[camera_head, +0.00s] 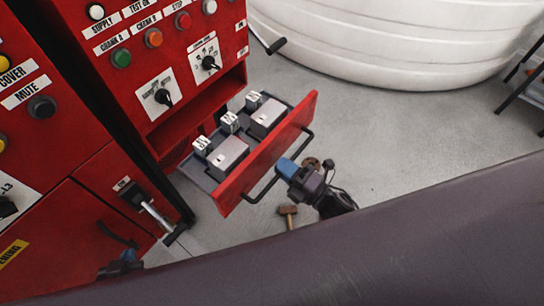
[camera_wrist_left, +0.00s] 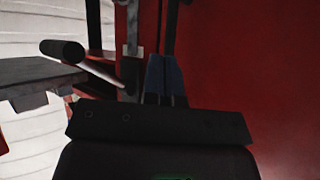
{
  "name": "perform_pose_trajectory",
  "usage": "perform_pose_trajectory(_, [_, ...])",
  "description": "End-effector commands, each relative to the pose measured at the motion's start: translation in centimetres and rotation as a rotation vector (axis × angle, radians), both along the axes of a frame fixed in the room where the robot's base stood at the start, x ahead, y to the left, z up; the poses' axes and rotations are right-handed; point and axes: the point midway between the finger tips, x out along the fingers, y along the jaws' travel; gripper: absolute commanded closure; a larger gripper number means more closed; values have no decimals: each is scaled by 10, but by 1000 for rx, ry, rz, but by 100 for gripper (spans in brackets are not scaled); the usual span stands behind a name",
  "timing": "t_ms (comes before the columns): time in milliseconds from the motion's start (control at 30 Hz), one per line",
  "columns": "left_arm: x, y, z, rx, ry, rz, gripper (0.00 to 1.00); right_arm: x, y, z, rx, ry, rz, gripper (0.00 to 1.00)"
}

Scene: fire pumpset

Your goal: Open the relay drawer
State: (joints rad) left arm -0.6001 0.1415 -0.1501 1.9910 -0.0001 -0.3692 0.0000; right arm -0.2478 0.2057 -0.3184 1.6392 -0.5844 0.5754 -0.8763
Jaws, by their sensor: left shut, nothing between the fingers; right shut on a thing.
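The relay drawer (camera_head: 277,150) is pulled out from the red cabinet and slants toward the lower right in the head view. Its tray holds grey box-shaped relays and small white blocks. A black bar handle (camera_head: 263,191) runs along its red front. My right gripper (camera_head: 288,167) is shut on this handle near its middle; its fingers hide part of the bar. My left gripper (camera_head: 122,262) is low at the left, by the lower red cabinet, away from the drawer. In the left wrist view its blue fingers (camera_wrist_left: 163,75) are shut and empty.
A lever with a black grip (camera_head: 175,235) sticks out of the lower cabinet near my left gripper. A hammer (camera_head: 288,213) lies on the grey floor beyond the drawer. A white tank (camera_head: 400,45) stands behind. The floor right of the drawer is mostly clear.

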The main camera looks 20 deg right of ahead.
Motion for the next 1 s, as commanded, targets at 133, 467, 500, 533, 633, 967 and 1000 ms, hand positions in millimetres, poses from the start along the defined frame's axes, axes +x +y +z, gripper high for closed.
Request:
perform_pose_trajectory(133, [2,0,2,0,-4,0,100,-6,-4,0,0,2,-1,100])
perform_pose_trajectory(467, [2,0,2,1,-4,-1,100,-7,-5,0,-1,1,0,100])
perform_pose_trajectory(500, [2,0,2,1,-4,-1,100,-6,-5,0,-1,1,0,100])
perform_pose_trajectory(533, [2,0,2,1,-4,-1,100,-6,-5,0,-1,1,0,84])
perform_pose_trajectory(633, [1,0,2,0,-3,0,100,-6,-5,0,-1,1,0,69])
perform_pose_trajectory(967, [-3,1,0,1,5,1,100,-7,-5,0,-1,1,0,63])
perform_pose_trajectory(1000, [-3,1,-1,1,6,1,100,-8,-6,-1,-1,1,0,63])
